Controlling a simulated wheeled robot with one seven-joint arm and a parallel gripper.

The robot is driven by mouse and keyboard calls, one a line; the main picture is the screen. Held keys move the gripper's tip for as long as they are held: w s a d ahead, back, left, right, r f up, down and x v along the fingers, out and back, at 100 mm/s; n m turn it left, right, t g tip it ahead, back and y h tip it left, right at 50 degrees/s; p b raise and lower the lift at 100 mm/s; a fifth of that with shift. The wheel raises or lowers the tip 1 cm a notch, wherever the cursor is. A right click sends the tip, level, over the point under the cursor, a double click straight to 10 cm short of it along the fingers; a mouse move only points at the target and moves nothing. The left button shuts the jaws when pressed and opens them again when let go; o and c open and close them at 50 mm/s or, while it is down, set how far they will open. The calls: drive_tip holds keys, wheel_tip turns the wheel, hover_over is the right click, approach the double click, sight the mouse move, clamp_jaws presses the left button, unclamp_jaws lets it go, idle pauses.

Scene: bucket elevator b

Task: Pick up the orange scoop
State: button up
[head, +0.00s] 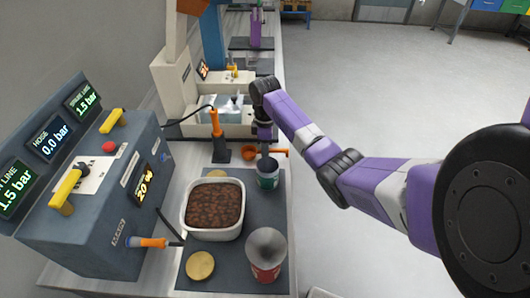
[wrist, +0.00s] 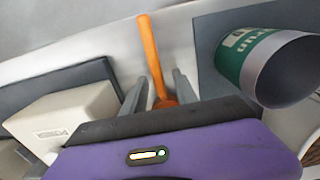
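The orange scoop (head: 249,153) lies on the bench just beyond the green-and-white can (head: 268,180). Its bowl shows left of my gripper and its handle sticks out to the right. My gripper (head: 264,145) points down over the scoop and hides its middle. In the wrist view the scoop's handle (wrist: 150,45) runs between the two grey fingers of my gripper (wrist: 160,88). The fingers are apart, one on each side of the handle, with gaps visible. The can (wrist: 265,65) is close by on the right there.
A white tub of brown beans (head: 186,211), a red can with a grey funnel (head: 267,270) and a round lid (head: 200,265) are on the dark mat (head: 232,262). A grey gauge console (head: 95,215) stands left. An orange-handled tool (head: 218,125) stands left of my gripper.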

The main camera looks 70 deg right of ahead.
clamp_jaws()
idle(1.2)
